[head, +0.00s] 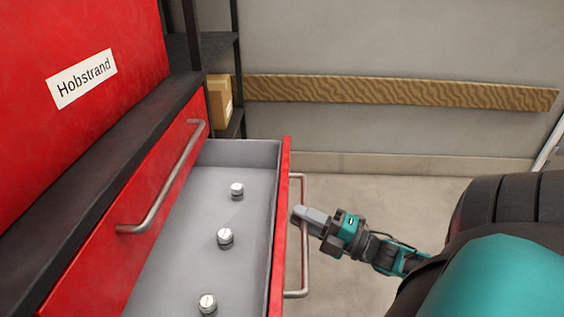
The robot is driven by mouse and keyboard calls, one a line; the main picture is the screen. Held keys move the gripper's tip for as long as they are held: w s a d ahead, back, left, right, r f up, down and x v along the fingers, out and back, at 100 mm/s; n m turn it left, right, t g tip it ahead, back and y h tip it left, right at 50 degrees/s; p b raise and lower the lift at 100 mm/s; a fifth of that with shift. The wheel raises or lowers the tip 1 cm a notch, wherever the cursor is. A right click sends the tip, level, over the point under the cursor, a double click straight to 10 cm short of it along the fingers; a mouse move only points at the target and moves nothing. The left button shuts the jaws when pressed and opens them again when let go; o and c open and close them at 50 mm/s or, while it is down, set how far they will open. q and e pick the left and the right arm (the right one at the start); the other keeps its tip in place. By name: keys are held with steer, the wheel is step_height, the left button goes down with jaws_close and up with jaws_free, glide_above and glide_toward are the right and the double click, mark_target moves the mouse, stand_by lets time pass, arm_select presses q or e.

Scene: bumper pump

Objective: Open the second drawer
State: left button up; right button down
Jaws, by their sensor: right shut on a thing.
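A red tool cabinet with a white "Hobstrand" label (82,78) fills the left of the head view. The second drawer (284,200) is pulled out, with its grey inside showing. Its metal bar handle (304,262) runs along the red front. My right gripper (298,216) comes in from the right and is shut on this handle. The upper drawer (92,232), with its own bar handle (168,183), is closed. My left gripper is not in view.
Several small metal knob-like parts (225,237) stand in the open drawer. Behind the cabinet is a dark shelf with a cardboard box (220,100). A wooden bumper rail (390,91) runs along the grey wall. The floor (365,200) right of the drawer looks clear.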

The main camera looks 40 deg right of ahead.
steer(key=shift+s+d, duration=0.5)
steer(key=shift+s, duration=0.05)
steer(key=c, duration=1.4)
jaws_free()
steer(key=v, duration=1.3)
steer(key=shift+p, duration=0.3)
steer(key=shift+a, duration=0.1)
